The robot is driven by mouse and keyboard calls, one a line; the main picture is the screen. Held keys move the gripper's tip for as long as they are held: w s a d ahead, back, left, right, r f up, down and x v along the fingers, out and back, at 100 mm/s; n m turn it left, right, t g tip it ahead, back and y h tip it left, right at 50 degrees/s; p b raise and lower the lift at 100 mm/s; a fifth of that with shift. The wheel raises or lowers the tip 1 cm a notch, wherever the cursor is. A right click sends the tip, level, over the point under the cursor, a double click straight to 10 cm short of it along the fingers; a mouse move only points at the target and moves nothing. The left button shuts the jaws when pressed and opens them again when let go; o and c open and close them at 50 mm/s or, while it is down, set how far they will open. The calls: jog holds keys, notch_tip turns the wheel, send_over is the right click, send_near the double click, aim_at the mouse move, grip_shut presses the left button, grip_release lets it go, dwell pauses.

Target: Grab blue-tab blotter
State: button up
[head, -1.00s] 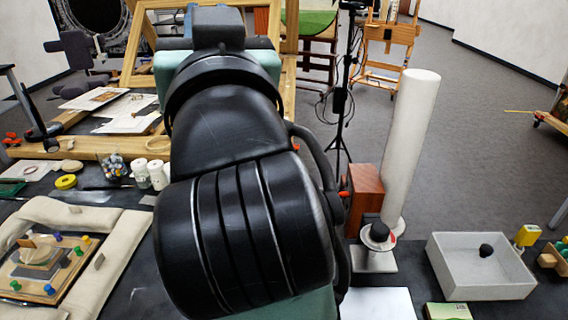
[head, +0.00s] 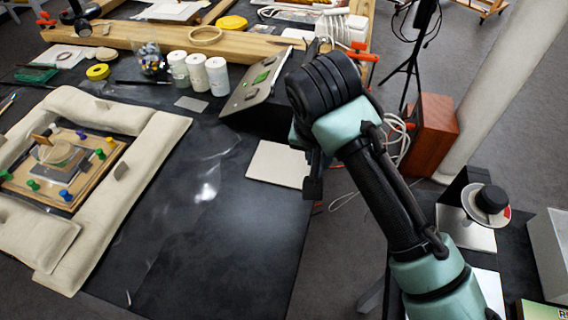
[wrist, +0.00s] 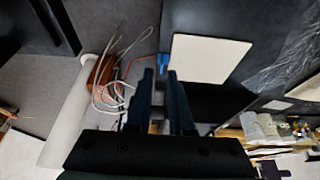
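The blotter is a flat pale square (head: 276,165) lying near the right edge of the black table in the head view. In the wrist view the blotter (wrist: 208,58) shows whole, with a small blue tab (wrist: 163,66) at its left edge, by the table's edge. In the head view the tab is hidden by my arm. My gripper (wrist: 161,72) is open and empty in the wrist view, its two dark fingers apart and pointing toward the tab. The tab appears just beyond the gap between the fingertips. My gripper (head: 313,188) is partly hidden in the head view, just right of the blotter.
A tilted grey panel (head: 254,84) stands behind the blotter. White jars (head: 197,72) and a wooden beam (head: 130,38) lie farther back. A padded frame (head: 140,180) surrounds a small board at left. A red-brown box (head: 432,135) and loose cables stand right. The table's middle is clear.

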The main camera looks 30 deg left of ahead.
aim_at(286, 161)
jog(key=shift+w+a+x, duration=0.1)
jog(key=shift+w+x, duration=0.05)
jog(key=shift+x, duration=1.4)
jog(key=shift+w+a+x, duration=0.15)
jog(key=shift+x, duration=1.35)
jog(key=shift+r, duration=0.2)
grip_shut()
